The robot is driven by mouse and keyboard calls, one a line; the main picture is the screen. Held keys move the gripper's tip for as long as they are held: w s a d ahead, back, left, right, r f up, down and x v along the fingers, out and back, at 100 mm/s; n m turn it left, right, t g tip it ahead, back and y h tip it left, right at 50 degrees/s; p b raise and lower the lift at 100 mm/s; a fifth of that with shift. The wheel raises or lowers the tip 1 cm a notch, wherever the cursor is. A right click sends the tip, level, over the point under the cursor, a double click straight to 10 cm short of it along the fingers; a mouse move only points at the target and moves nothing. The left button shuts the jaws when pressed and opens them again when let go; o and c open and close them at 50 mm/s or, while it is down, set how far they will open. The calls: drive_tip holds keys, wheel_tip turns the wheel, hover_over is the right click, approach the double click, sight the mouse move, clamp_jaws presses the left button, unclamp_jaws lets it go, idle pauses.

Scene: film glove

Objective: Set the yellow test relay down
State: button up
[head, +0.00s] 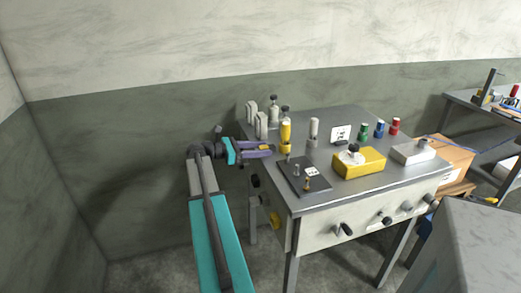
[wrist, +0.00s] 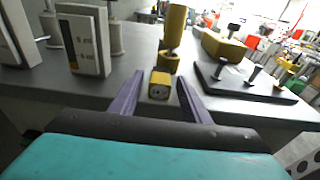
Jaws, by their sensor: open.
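The yellow test relay (wrist: 160,86), a small yellow block with a dark-marked end face, sits on the grey tabletop between my purple fingers in the wrist view. My gripper (wrist: 160,79) is open around it, with a visible gap on each side. In the head view my gripper (head: 268,149) is at the left edge of the bench (head: 335,118), low over the top. The relay (head: 265,147) shows there only as a small yellow patch between the fingers.
A yellow cylinder in a yellow holder (head: 286,136) stands just beyond my fingertips. A black plate with pegs (head: 304,177) lies to the right. Grey upright blocks (wrist: 83,38) stand to the left. A yellow box with a knob (head: 370,162) is farther right.

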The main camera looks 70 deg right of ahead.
drive_tip(key=shift+w+r, duration=0.1)
drive_tip(key=shift+r, duration=0.05)
drive_tip(key=b+v, duration=0.1)
drive_tip(key=v, duration=1.1)
idle(0.6)
